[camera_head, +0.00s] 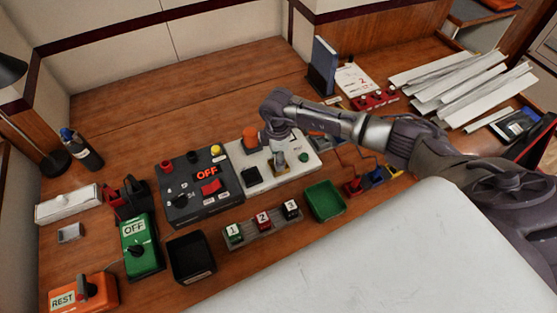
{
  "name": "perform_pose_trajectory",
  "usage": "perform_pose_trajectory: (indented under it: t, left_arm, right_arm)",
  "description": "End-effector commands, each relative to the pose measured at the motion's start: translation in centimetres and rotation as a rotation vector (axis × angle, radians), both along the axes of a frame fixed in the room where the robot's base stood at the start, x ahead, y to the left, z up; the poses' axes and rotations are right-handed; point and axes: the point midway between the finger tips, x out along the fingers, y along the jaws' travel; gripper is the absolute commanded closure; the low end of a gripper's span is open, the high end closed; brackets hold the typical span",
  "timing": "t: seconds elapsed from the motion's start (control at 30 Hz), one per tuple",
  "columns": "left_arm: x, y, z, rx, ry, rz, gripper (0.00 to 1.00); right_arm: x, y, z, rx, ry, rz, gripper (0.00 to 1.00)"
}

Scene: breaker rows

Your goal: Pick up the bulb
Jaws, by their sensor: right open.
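My right gripper (279,161) points down over the white board (300,165) at the middle of the bench. Its fingers are open, close above the board, with a small yellowish part around the fingertips. I cannot clearly make out a bulb; the gripper and wrist cover part of the board. An orange part (250,136), a black block (252,175) and a small green part (303,157) also stand on this board. My left gripper is not in view.
A black OFF panel (190,203) stands left of the board. A green tray (325,201), numbered blocks (263,219) and a black bin (191,257) lie in front. A blue binder (322,66) stands behind. The back left of the wooden bench is clear.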

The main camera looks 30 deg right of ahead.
Motion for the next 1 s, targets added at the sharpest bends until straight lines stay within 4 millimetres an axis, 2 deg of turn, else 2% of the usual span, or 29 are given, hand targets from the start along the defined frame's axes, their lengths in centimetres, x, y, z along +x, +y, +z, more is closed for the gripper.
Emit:
perform_pose_trajectory:
  t: [0.17, 0.4, 0.5, 0.83, 1.0]
  left_arm:
    - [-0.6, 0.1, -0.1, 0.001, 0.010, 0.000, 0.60]
    - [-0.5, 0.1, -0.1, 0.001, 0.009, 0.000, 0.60]
    - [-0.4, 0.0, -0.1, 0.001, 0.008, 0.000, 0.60]
    - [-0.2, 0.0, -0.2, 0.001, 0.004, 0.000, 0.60]
    - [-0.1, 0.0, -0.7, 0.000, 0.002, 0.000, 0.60]
  right_arm:
    - [0.0, 0.0, 0.0, 0.000, 0.000, 0.001, 0.46]
    - [0.0, 0.0, 0.0, 0.000, -0.001, 0.000, 0.86]
    - [0.0, 0.0, 0.0, 0.000, -0.001, 0.000, 1.00]
    - [0.1, 0.0, 0.3, 0.000, -0.002, 0.000, 1.00]
    - [0.2, 0.0, 1.8, 0.001, -0.006, 0.001, 1.00]
